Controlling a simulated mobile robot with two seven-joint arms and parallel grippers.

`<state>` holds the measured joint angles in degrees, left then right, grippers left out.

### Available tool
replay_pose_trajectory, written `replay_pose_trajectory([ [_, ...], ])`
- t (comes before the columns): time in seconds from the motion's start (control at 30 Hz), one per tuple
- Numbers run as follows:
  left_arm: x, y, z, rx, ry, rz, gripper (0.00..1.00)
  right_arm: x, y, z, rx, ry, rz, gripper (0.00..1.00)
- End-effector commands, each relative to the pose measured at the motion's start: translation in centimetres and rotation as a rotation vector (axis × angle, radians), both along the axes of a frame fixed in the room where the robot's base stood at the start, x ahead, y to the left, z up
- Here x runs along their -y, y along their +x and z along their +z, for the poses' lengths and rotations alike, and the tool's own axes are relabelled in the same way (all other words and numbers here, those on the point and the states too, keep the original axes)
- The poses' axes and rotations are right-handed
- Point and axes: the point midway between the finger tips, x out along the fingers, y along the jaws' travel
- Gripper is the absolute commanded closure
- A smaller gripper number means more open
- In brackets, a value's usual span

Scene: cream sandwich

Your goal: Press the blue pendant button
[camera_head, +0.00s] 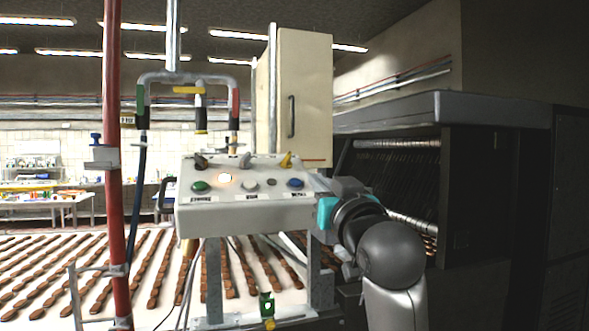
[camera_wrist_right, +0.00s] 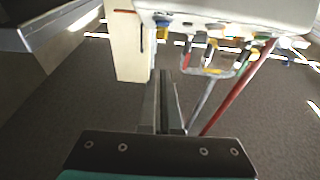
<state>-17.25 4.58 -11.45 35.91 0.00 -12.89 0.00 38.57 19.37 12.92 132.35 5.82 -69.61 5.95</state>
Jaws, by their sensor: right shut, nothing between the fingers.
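The blue button (camera_head: 295,183) sits at the right end of the sloped top of a light grey control box (camera_head: 245,215). My right gripper (camera_head: 330,207) is at the box's right end, just right of the blue button; its fingertips are not clear in the head view. In the right wrist view, the gripper's fingers (camera_wrist_right: 163,76) are closed together with nothing between them. They point toward the control box (camera_wrist_right: 240,10) at the top of that picture, with a visible gap. A small blue spot shows on the box there; I cannot tell if it is the button. My left gripper is not in view.
Beside the blue button are a white button (camera_head: 250,186), a glowing lamp (camera_head: 226,177), a green button (camera_head: 200,187) and a yellow switch (camera_head: 286,160). A red post (camera_head: 113,200) stands left of the box. A cream cabinet (camera_head: 305,100) is behind it, and a conveyor of brown bars lies below.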

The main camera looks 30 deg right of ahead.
Motion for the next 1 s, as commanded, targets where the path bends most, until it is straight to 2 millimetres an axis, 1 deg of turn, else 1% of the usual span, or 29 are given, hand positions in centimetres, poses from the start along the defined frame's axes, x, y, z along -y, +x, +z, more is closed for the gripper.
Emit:
replay_pose_trajectory([
  [0.03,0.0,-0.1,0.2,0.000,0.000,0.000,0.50,0.1,-0.1,0.5,0.006,0.001,0.000,1.00],
  [0.1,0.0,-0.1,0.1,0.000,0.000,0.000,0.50,0.1,-0.2,0.6,0.009,0.000,-0.001,1.00],
  [0.37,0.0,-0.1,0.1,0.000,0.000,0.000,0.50,0.1,-0.2,0.5,0.008,0.000,-0.001,1.00],
  [0.53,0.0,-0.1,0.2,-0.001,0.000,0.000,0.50,0.3,0.5,0.6,0.007,0.002,-0.002,1.00],
  [0.67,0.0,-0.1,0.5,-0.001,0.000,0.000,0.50,0.6,1.8,1.0,0.006,0.002,-0.002,1.00],
  [1.0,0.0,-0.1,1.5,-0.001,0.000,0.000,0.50,1.9,6.5,2.4,0.007,0.002,-0.001,1.00],
])
